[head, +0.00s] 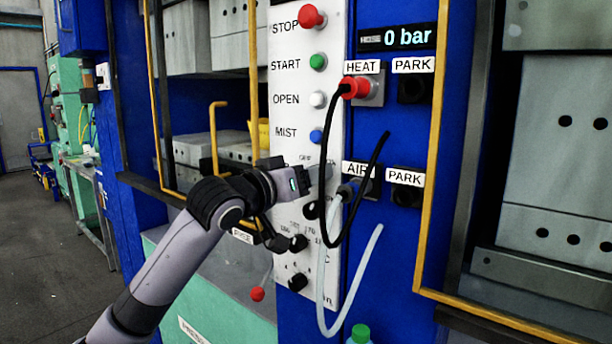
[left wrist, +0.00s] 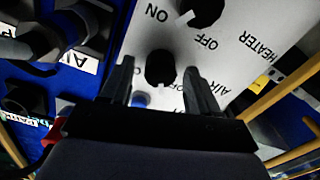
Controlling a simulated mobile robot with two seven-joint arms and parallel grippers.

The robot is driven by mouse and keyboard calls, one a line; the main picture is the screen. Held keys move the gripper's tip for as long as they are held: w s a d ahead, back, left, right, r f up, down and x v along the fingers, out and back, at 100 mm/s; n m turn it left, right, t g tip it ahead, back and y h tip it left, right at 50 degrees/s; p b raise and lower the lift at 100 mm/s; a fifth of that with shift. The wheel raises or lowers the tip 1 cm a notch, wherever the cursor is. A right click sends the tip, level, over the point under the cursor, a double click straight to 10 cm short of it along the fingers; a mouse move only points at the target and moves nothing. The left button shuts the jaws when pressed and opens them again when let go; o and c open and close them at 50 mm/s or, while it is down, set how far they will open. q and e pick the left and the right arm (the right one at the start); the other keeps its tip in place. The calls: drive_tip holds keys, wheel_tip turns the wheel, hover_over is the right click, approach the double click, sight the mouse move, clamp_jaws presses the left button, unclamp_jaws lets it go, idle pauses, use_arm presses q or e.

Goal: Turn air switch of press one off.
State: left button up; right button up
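The white control panel (head: 312,130) of the press stands in front of me. My left gripper (head: 318,176) is at this panel, below the blue MIST button. In the left wrist view my left gripper (left wrist: 160,85) is open, its two fingers spread on either side of a black air switch knob (left wrist: 160,67), with a gap on each side. In the head view the gripper hides this knob. The right gripper is not in view.
A black heater knob (left wrist: 202,12) sits beside the air knob. A red plug (head: 354,88) with a black cable is at HEAT. A pale hose (head: 322,290) hangs from the AIR socket, close to the gripper. The display (head: 397,38) reads 0 bar. Yellow frame bars flank the panel.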

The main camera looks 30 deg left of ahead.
use_arm(q)
drive_tip(key=s+b, duration=0.1)
drive_tip(key=s, duration=0.6)
drive_tip(key=shift+a+b, duration=0.25)
drive_tip(key=shift+b, duration=0.15)
idle(0.4)
drive_tip(key=d+f+m+g, duration=0.1)
drive_tip(key=d+f+g, duration=0.1)
drive_tip(key=f, duration=1.2)
drive_tip(key=d+f+m+g, duration=0.1)
drive_tip(key=d+f+g, duration=0.15)
drive_tip(key=f, duration=1.15)
drive_tip(key=s+d+f+m+g, duration=0.1)
drive_tip(key=s+d+f, duration=0.4)
drive_tip(key=s+f, duration=0.4)
drive_tip(key=s+d+f+m+g+p, duration=0.1)
drive_tip(key=s+d+f, duration=0.4)
drive_tip(key=s+f, duration=0.5)
wheel_tip(320, 180, down, 4)
drive_tip(key=shift+s+d+f+m+g+h, duration=0.2)
drive_tip(key=shift+f+m+g+h, duration=0.1)
drive_tip(key=shift+g, duration=0.15)
